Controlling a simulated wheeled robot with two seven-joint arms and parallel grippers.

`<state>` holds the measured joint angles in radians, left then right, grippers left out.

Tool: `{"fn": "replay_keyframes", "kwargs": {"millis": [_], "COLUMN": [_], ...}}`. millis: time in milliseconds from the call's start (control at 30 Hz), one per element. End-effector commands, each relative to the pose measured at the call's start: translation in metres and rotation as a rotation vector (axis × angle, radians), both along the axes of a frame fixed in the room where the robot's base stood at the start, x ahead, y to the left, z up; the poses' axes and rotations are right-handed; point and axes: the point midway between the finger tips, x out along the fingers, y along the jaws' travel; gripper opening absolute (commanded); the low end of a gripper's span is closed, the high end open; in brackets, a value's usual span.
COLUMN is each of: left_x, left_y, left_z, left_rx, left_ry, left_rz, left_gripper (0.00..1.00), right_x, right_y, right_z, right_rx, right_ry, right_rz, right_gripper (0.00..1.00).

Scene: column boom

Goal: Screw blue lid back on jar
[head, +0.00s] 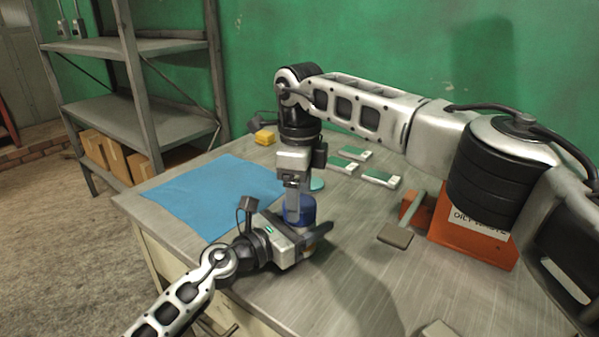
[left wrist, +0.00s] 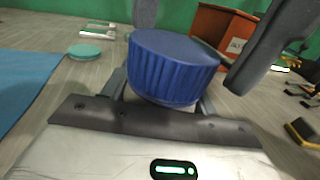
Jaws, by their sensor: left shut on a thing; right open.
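The jar is almost wholly hidden below the lid, behind my left gripper. My left gripper (head: 308,244) comes in low from the left and is shut on the jar under the lid. My right gripper (head: 295,205) points down from above, open. Its two fingers stand on either side of the lid in the left wrist view (left wrist: 200,35), with a gap at the right one. I cannot tell whether the left one touches.
A blue cloth (head: 205,197) lies left on the metal table. A teal disc (head: 317,184) and several green-and-white boxes (head: 380,179) lie behind. A flat-headed tool (head: 395,236) and an orange waste bin (head: 470,240) stand right. The front table is mostly clear.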

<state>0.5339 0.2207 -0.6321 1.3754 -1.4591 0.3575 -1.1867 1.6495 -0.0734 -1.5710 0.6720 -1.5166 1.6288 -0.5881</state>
Motion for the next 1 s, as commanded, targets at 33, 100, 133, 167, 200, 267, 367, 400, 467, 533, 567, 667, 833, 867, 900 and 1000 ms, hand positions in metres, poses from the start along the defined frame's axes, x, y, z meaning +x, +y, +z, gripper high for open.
{"fn": "replay_keyframes", "kwargs": {"millis": [33, 100, 133, 167, 200, 267, 367, 400, 467, 533, 567, 667, 833, 867, 900, 1000], "left_x": [0.000, 0.000, 0.000, 0.000, 0.000, 0.000, 0.000, 0.000, 0.000, 0.000, 0.000, 0.000, 0.000, 0.000, 0.000, 0.000], "left_y": [0.000, 0.000, 0.000, 0.000, 0.000, 0.000, 0.000, 0.000, 0.000, 0.000, 0.000, 0.000, 0.000, 0.000, 0.000, 0.000], "left_z": [-0.001, -0.001, -0.001, -0.001, -0.001, -0.001, -0.001, -0.001, -0.001, -0.001, -0.001, -0.001, -0.001, -0.001, -0.001, -0.001], "left_rx": [0.002, 0.002, 0.002, 0.002, 0.002, 0.002, 0.002, 0.002, 0.002, 0.002, 0.002, 0.002, 0.002, 0.002, 0.002, 0.001], "left_ry": [0.001, 0.001, 0.001, 0.001, 0.001, 0.001, 0.001, 0.001, 0.001, 0.001, 0.001, 0.001, 0.001, 0.001, 0.001, 0.002], "left_rz": [0.000, 0.000, 0.000, 0.000, 0.000, 0.000, 0.000, 0.000, 0.000, 0.000, 0.000, 0.000, 0.000, 0.000, 0.000, 0.000], "left_gripper": [0.00, 0.00, 0.00, 0.00, 0.00, 0.00, 0.00, 0.00, 0.00, 0.00, 0.00, 0.00, 0.00, 0.00, 0.00, 0.00], "right_x": [0.000, 0.000, 0.000, 0.000, 0.000, 0.000, 0.000, 0.000, 0.000, 0.000, 0.000, 0.000, 0.000, 0.000, 0.000, 0.000], "right_y": [0.000, 0.000, 0.000, 0.000, 0.000, 0.000, 0.000, 0.000, 0.000, 0.000, 0.000, 0.000, 0.000, 0.000, 0.000, 0.000], "right_z": [-0.007, -0.013, -0.015, -0.017, -0.019, -0.020, -0.020, -0.020, -0.020, -0.020, -0.020, -0.020, -0.020, -0.020, -0.020, -0.020], "right_rx": [-0.001, -0.001, -0.001, 0.000, 0.000, 0.000, 0.000, 0.000, 0.000, 0.000, 0.000, 0.000, 0.000, 0.000, 0.000, 0.000], "right_ry": [0.001, 0.001, 0.001, 0.001, 0.000, 0.000, -0.001, -0.001, -0.001, 0.000, 0.000, 0.000, 0.000, 0.000, 0.000, 0.000], "right_rz": [0.000, 0.000, 0.000, 0.000, 0.000, 0.000, 0.000, 0.000, 0.000, 0.000, 0.000, 0.000, -0.009, -0.028, -0.069, -0.152], "right_gripper": [0.73, 0.73, 0.73, 0.73, 0.73, 0.73, 0.73, 0.73, 0.73, 0.68, 0.60, 0.32, 0.28, 0.28, 0.28, 0.28]}}
